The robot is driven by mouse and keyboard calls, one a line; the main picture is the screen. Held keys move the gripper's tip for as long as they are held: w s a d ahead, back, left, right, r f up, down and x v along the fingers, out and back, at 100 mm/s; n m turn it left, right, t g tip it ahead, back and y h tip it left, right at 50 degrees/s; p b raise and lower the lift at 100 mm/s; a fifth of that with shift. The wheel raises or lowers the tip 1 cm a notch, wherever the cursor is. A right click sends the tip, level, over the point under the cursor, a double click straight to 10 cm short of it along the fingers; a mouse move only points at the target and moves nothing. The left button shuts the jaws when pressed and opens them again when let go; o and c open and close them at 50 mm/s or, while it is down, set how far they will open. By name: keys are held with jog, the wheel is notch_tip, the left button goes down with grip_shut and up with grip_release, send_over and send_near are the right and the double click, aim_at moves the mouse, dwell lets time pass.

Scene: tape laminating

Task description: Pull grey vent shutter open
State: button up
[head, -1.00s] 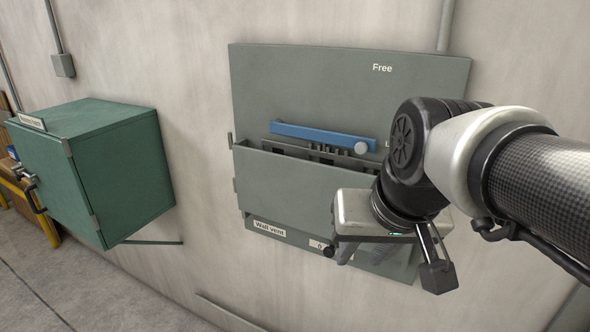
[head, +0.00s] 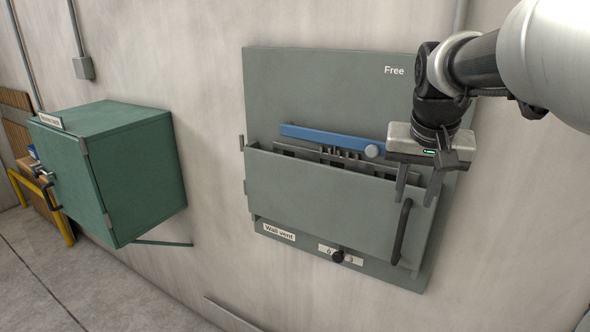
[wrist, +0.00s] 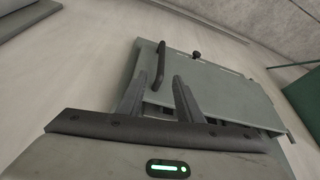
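The grey vent shutter (head: 330,205) is a flat plate at the front of the wall vent, with hinge tabs at its left edge. A dark bar handle (head: 402,232) stands upright near its right edge. Dark slots show behind its top edge. My gripper (head: 415,201) is at the upper right of the shutter, fingers pointing down, close to the handle's upper end. In the wrist view, the fingers of my gripper (wrist: 160,80) are apart with nothing held between them. The handle (wrist: 160,63) lies just beyond the fingertips, against the shutter (wrist: 190,67).
A blue bar (head: 330,138) with a round pale knob crosses the grey back panel (head: 320,85), marked "Free". A black dial (head: 338,256) sits below the shutter beside the "Wall vent" label (head: 279,232). A green cabinet (head: 140,175) hangs at the left. Floor in front is clear.

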aim_at(401, 231)
jog(key=x, duration=1.6)
jog(key=shift+a+f, duration=0.15)
jog(key=shift+f, duration=0.05)
grip_shut()
